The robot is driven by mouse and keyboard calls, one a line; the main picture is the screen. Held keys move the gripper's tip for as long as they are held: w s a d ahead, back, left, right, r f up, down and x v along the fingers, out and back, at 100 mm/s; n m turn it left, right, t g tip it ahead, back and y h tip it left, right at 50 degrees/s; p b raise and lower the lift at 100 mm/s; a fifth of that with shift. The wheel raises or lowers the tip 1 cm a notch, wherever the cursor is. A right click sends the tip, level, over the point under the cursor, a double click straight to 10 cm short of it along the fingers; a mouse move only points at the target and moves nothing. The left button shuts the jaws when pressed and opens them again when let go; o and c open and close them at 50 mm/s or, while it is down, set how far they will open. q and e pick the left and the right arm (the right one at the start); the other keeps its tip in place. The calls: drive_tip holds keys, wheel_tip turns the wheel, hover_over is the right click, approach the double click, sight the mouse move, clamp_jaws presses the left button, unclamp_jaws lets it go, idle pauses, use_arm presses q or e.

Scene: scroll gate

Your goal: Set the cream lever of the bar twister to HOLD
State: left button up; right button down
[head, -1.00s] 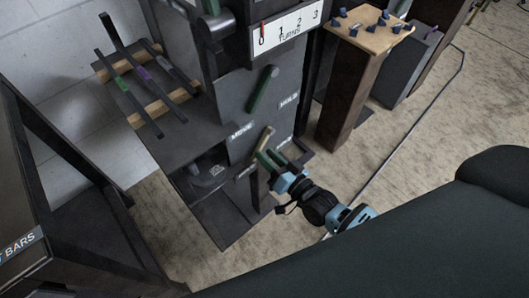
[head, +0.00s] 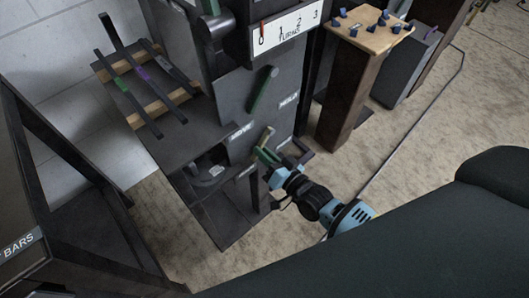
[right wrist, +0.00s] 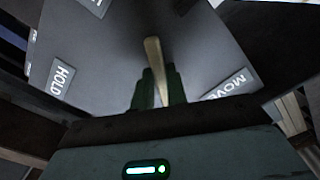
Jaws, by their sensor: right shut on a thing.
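The bar twister (head: 225,105) is a tall dark cabinet. Its cream lever (head: 266,136) is low on the front panel and also shows in the right wrist view (right wrist: 154,62). My right gripper (head: 264,156) is shut on the cream lever, with its green fingers (right wrist: 158,90) on both sides of it in the wrist view. A MOVE label (head: 242,132) is to the left and a HOLD label (head: 289,102) to the right in the head view. The wrist view shows HOLD (right wrist: 60,77) at left and MOVE (right wrist: 230,86) at right. My left gripper is out of view.
A green lever (head: 263,90) is higher on the panel, below a turns scale (head: 285,30). Bars lie on a side rack (head: 140,85) at left. A wooden stand (head: 350,95) with blue pieces is at right. A dark frame (head: 60,180) is at lower left.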

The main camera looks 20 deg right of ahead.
drive_tip(key=shift+d+f, duration=0.1)
drive_tip(key=d+n, duration=0.2)
drive_tip(key=n, duration=0.2)
drive_tip(key=w+d+n, duration=0.1)
drive_tip(key=d+n, duration=0.1)
drive_tip(key=n, duration=0.3)
drive_tip(key=w+d+n, duration=0.1)
drive_tip(key=d+n, duration=0.1)
drive_tip(key=n, duration=0.3)
drive_tip(key=shift+w+d, duration=0.25)
drive_tip(key=shift+d, duration=0.15)
idle(0.5)
drive_tip(key=c, duration=1.4)
unclamp_jaws()
drive_tip(key=v, duration=0.7)
drive_tip(key=shift+s+d+p, duration=0.2)
drive_tip(key=shift+s+p, duration=0.15)
